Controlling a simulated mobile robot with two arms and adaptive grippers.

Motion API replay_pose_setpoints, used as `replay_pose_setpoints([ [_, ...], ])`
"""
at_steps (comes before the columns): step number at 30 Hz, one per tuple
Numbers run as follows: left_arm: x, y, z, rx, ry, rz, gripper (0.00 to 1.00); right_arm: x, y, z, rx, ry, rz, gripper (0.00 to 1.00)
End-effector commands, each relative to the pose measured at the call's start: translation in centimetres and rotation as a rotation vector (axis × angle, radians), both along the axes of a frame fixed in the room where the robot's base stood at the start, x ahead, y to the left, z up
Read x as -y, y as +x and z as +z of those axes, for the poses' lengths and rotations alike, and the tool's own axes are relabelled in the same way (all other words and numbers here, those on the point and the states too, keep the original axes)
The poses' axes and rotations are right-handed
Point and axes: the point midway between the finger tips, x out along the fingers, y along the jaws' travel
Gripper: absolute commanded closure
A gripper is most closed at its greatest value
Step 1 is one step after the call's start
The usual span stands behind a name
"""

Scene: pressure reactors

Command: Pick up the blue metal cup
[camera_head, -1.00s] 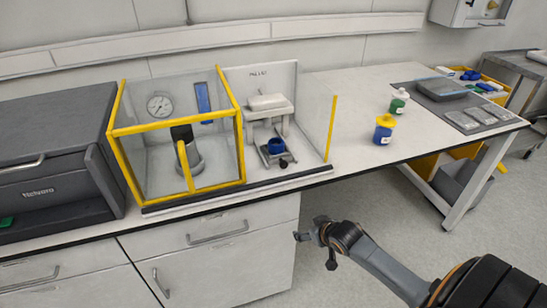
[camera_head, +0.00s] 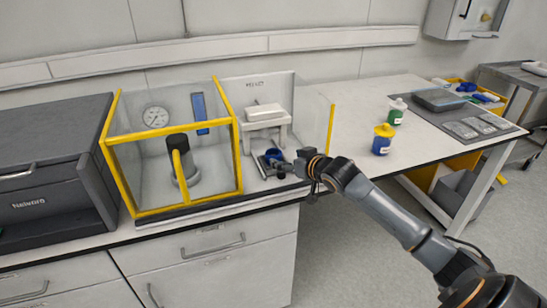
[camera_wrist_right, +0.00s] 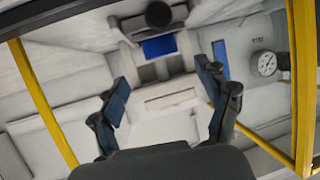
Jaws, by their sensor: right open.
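The blue metal cup (camera_head: 271,154) sits on a small stand in the right-hand open bay, beside the yellow-framed enclosure. Its lower part is partly hidden. In the right wrist view the blue cup (camera_wrist_right: 159,46) shows ahead, between and beyond the fingers. My right gripper (camera_head: 297,165) is at the bay's front right, close to the cup, pointing left and inward. In the right wrist view the fingers of my right gripper (camera_wrist_right: 163,80) are spread apart with nothing between them. My left gripper is not in view.
A yellow-framed clear enclosure (camera_head: 180,131) with a gauge stands left of the cup. A clear panel with a yellow edge (camera_head: 331,128) stands right of the bay. A white raised fixture (camera_head: 265,112) is behind the cup. Blue-and-yellow (camera_head: 382,142) and green-and-white (camera_head: 397,112) containers stand farther right.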

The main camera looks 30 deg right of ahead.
Motion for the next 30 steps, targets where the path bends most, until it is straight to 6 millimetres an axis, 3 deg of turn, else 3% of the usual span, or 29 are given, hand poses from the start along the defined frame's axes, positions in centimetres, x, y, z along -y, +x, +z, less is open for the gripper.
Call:
replay_pose_setpoints([
  [11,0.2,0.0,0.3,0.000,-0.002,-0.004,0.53,0.0,2.9,-1.1,-0.001,0.002,-0.001,0.24],
  [19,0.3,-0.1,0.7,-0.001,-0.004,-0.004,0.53,0.1,6.1,-2.3,-0.001,0.001,0.000,0.24],
  [30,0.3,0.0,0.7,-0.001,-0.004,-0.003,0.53,0.1,6.8,-2.7,-0.001,-0.001,0.000,0.24],
])
